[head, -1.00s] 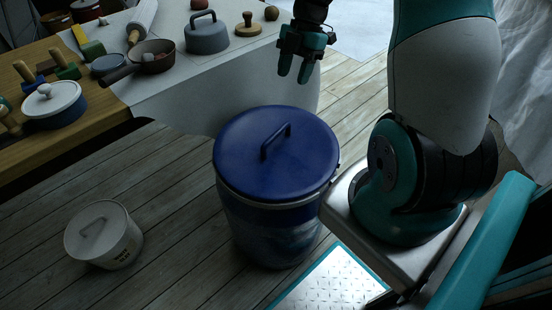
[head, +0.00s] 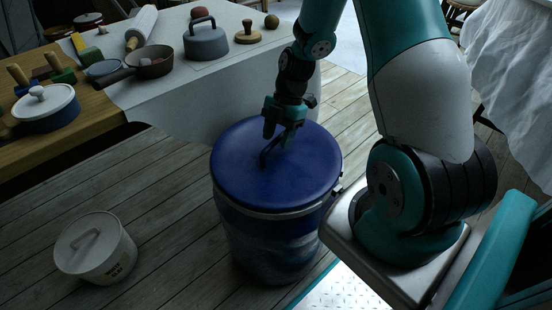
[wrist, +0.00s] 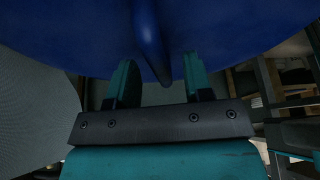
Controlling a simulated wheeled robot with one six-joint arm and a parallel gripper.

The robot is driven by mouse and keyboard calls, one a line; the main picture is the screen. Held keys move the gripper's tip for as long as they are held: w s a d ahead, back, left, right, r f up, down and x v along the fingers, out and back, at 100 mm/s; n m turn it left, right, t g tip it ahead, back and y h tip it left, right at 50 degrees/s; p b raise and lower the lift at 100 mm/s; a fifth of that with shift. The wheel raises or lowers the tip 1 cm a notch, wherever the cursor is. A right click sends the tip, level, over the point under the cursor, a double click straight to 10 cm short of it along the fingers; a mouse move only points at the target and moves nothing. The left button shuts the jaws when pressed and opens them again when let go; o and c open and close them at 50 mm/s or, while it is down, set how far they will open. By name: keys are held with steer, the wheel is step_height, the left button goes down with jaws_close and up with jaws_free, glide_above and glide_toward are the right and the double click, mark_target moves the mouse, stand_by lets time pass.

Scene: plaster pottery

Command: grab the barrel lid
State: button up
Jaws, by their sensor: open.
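The barrel lid (head: 250,185) is a blue disc with a bar handle (head: 268,153), lying on the blue barrel (head: 272,245). My gripper (head: 278,138) is low over the back part of the lid, at the far end of the handle. In the wrist view the lid (wrist: 220,25) fills the top. The handle (wrist: 150,45) runs down the middle, between the two teal fingers of my gripper (wrist: 157,75). The fingers are apart, with a gap on each side of the handle.
A white bucket with its own handled lid (head: 95,255) stands on the wooden floor at left.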

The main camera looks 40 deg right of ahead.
steer(key=shift+x, duration=0.95)
steer(key=shift+c, duration=0.5)
jaws_close()
